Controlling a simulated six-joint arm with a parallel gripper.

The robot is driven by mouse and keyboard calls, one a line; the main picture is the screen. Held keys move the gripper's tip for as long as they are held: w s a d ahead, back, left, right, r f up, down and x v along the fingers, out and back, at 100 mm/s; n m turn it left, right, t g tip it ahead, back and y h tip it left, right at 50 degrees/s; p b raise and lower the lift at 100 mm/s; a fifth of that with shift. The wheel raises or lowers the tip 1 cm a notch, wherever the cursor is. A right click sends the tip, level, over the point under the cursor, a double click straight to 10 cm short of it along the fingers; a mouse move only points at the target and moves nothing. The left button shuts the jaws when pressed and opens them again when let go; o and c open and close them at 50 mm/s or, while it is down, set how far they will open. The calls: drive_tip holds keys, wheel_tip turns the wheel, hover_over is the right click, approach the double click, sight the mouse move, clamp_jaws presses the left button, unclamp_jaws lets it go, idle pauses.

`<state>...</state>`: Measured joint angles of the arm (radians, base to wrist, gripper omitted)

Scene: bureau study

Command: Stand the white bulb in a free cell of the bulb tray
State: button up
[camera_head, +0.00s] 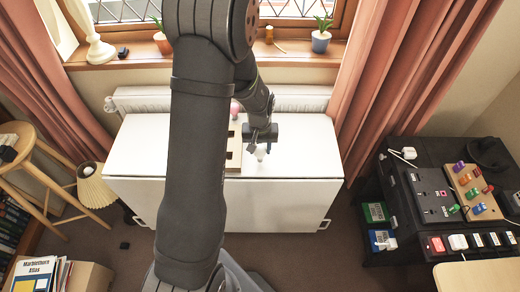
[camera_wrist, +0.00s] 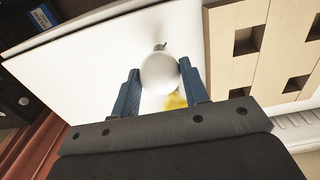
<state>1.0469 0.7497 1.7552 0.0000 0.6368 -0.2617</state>
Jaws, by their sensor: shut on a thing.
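My gripper (camera_wrist: 158,80) is shut on the white bulb (camera_wrist: 162,72), its blue fingers on either side of the round glass. A small metallic tip shows at the bulb's far side. In the head view my gripper (camera_head: 262,135) is above the white cabinet top, with the white bulb (camera_head: 260,154) below it. The wooden bulb tray (camera_wrist: 277,50) is right of the bulb in the wrist view, apart from it. Its several visible square cells look empty. In the head view the tray (camera_head: 234,150) is left of my gripper, largely hidden by my arm.
A pink rounded thing (camera_head: 235,108) shows at the tray's back, partly hidden. A yellow thing (camera_wrist: 177,101) shows behind the bulb, unclear. The white cabinet top (camera_head: 305,150) is clear to the right. A radiator (camera_head: 305,98) and curtain (camera_head: 375,90) stand behind.

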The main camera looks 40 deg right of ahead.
drive_tip(key=shift+r, duration=4.25)
drive_tip(key=w+a+f+n, duration=0.1)
drive_tip(key=w+a, duration=0.5)
drive_tip(key=w+a+f+n, duration=0.2)
drive_tip(key=w+a, duration=0.4)
drive_tip(key=w+a+f+n, duration=0.1)
drive_tip(key=w+a, duration=0.4)
drive_tip(key=w, duration=0.1)
drive_tip(key=shift+w+a+f+n, duration=0.2)
drive_tip(key=shift+a+n, duration=0.1)
drive_tip(key=shift+a, duration=0.1)
drive_tip(key=w+a+f+n, duration=0.2)
drive_tip(key=w+a, duration=0.1)
drive_tip(key=a, duration=0.9)
drive_tip(key=w+a+f+n, duration=0.2)
drive_tip(key=w+a, duration=0.1)
drive_tip(key=a, duration=0.8)
drive_tip(key=shift+w+a, duration=0.2)
drive_tip(key=shift+a, duration=0.15)
drive_tip(key=shift+f, duration=0.1)
